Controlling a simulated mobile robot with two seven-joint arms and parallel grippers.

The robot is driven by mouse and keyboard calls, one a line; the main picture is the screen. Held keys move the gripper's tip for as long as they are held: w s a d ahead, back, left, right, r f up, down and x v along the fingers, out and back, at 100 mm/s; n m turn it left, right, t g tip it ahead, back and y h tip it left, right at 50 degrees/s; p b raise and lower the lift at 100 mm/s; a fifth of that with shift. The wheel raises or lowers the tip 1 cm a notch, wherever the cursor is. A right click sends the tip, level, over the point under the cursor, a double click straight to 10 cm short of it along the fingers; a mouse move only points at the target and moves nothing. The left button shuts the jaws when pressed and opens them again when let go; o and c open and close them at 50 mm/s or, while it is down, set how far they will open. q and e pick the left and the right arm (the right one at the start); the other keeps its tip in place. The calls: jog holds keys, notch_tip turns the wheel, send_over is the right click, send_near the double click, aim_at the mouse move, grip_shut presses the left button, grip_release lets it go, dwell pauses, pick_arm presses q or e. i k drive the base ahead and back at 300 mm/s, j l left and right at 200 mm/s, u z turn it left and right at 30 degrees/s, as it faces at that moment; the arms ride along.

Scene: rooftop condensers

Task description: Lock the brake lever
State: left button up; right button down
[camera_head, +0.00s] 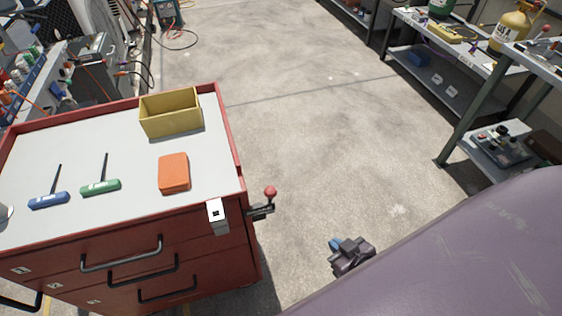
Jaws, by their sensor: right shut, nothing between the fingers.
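The brake lever (269,192) has a red ball knob on a short upright stem. It stands on a dark bracket at the right side of the red tool cart (241,165), near its front corner. My right gripper (338,246) is shut and empty. It shows to the right of the lever and lower in the picture, over the concrete floor, with a clear gap to the knob. My left gripper is out of view.
The cart top holds a yellow bin (171,113), an orange block (174,173), a green-handled tool (101,186) and a blue-handled tool (49,200). Metal shelving (440,85) with cylinders stands at the right. The concrete floor (300,110) between is open.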

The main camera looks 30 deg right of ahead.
aim_at(269, 192)
jog(key=i+l+u, duration=0.15)
jog(key=l, duration=0.5)
jog(key=l+u, duration=0.1)
jog(key=l, duration=0.55)
